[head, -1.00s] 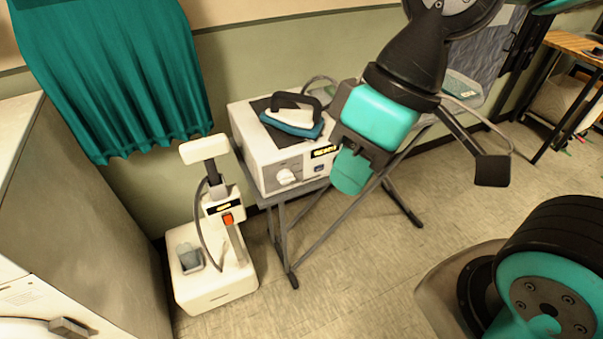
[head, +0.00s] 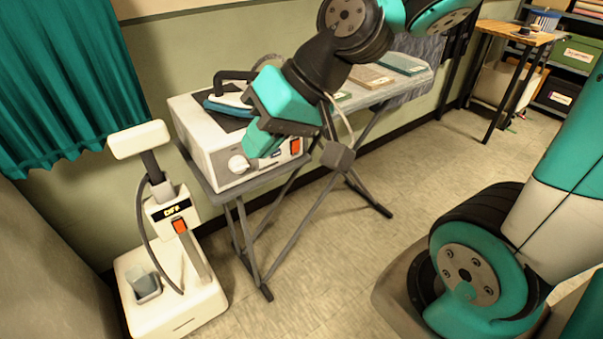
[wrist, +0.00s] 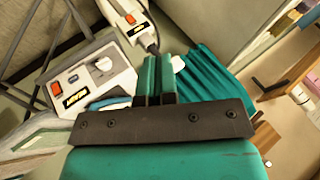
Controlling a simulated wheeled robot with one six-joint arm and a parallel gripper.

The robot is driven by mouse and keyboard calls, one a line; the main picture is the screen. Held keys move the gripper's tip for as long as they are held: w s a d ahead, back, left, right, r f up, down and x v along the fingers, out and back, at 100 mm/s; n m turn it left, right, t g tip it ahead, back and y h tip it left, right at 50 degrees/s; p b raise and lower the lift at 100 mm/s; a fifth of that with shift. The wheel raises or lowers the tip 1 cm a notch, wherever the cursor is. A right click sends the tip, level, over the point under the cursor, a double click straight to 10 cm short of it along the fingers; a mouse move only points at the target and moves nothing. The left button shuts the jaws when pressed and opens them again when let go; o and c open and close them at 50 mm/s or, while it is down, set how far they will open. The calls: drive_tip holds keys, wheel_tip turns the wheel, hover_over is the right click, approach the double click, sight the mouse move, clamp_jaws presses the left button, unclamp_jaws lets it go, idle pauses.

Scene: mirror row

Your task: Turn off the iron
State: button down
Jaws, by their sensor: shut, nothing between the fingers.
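The iron (head: 232,108), teal and white with a black handle, rests on a dark mat on top of a white station box (head: 205,148). The box's front has a white dial (head: 238,164) and a red-orange rocker switch (head: 296,146); both also show in the wrist view, switch (wrist: 57,93) and dial (wrist: 103,64), with a lit yellow display (wrist: 75,98) too small to read surely. My gripper (head: 260,142) is shut and empty, in front of the box between dial and switch in the head view; it hides part of the front. In the wrist view its fingers (wrist: 155,78) are together.
A white steamer-like unit (head: 170,290) with its own red-orange switch (head: 180,225) and display stands on the floor at left. The box sits on an ironing board (head: 395,90) with folded cloths and crossed legs. A teal curtain (head: 60,80) hangs behind. Floor at centre is clear.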

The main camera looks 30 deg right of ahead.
drive_tip(key=w+d+f+m+t+b, duration=0.4)
drive_tip(key=w+d+f+m+b, duration=0.15)
drive_tip(key=f+b, duration=0.35)
drive_tip(key=w+d+f+m+t+b, duration=0.35)
drive_tip(key=w+d+f+b, duration=0.2)
drive_tip(key=f+b, duration=0.3)
drive_tip(key=d+f+m+t+h+b, duration=0.2)
drive_tip(key=d+f+m+h+b, duration=0.1)
drive_tip(key=d, duration=0.4)
drive_tip(key=w+d+f+m+t+h+b, duration=0.1)
drive_tip(key=d+f+m+t+h+b, duration=0.1)
drive_tip(key=d+f+m+b, duration=0.3)
drive_tip(key=shift+w+d+f+m+h+b, duration=0.25)
drive_tip(key=shift+d+m+h+b, duration=0.4)
drive_tip(key=shift+d+b, duration=0.5)
drive_tip(key=shift+w+r+p, duration=0.1)
drive_tip(key=shift+w+p, duration=0.05)
drive_tip(key=shift+p, duration=0.3)
drive_tip(key=p, duration=0.9)
approach(297, 145)
drive_tip(key=x, duration=0.7)
